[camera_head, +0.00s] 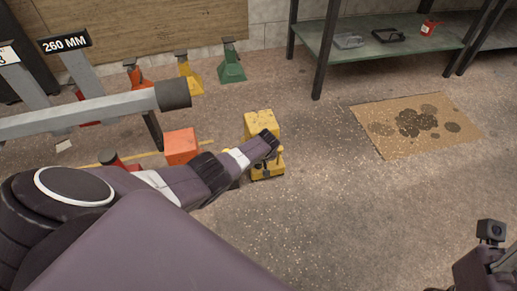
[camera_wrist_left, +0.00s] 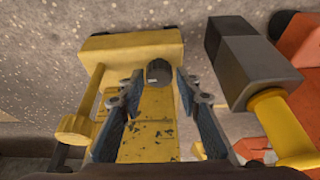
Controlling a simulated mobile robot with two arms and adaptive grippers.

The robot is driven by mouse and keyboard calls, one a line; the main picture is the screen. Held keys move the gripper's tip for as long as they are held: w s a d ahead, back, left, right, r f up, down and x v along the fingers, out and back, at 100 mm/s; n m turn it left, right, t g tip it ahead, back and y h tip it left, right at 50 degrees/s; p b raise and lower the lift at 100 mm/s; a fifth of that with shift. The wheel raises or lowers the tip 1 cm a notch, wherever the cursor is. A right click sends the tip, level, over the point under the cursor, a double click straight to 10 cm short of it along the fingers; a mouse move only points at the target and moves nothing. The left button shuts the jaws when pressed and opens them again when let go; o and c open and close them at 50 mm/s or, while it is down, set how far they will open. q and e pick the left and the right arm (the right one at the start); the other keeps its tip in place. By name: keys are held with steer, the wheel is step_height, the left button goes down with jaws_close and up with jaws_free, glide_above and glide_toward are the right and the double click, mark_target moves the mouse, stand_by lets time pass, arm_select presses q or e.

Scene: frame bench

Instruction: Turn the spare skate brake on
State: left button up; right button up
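A worn yellow brake unit (camera_head: 260,122) stands on the floor in the middle of the head view, and seems to be the spare skate brake. Its scuffed yellow body (camera_wrist_left: 150,140) fills the middle of the left wrist view. A small dark grey round knob (camera_wrist_left: 158,72) shows there between my fingers. My left gripper (camera_head: 270,147) is at the unit's near side, partly covering it. In the wrist view my left gripper (camera_wrist_left: 156,92) is open, with gaps on both sides of the knob. My right gripper (camera_head: 495,268) is at the lower right edge; its fingers are not clear.
An orange block (camera_head: 181,146) stands left of the yellow unit. In the wrist view a dark grey block (camera_wrist_left: 250,65) is close to my right finger. Red, yellow and green stands (camera_head: 231,68) are behind. A shelf (camera_head: 385,45) and stained cardboard (camera_head: 385,145) are right; floor between is clear.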

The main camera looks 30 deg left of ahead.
arm_select(q)
steer(key=shift+d, duration=0.1)
steer(key=shift+s+d+r, duration=0.15)
steer(key=shift+d+r, duration=0.1)
steer(key=shift+r, duration=0.35)
steer(key=v, duration=1)
steer(key=shift+r, duration=0.3)
steer(key=shift+s, duration=0.1)
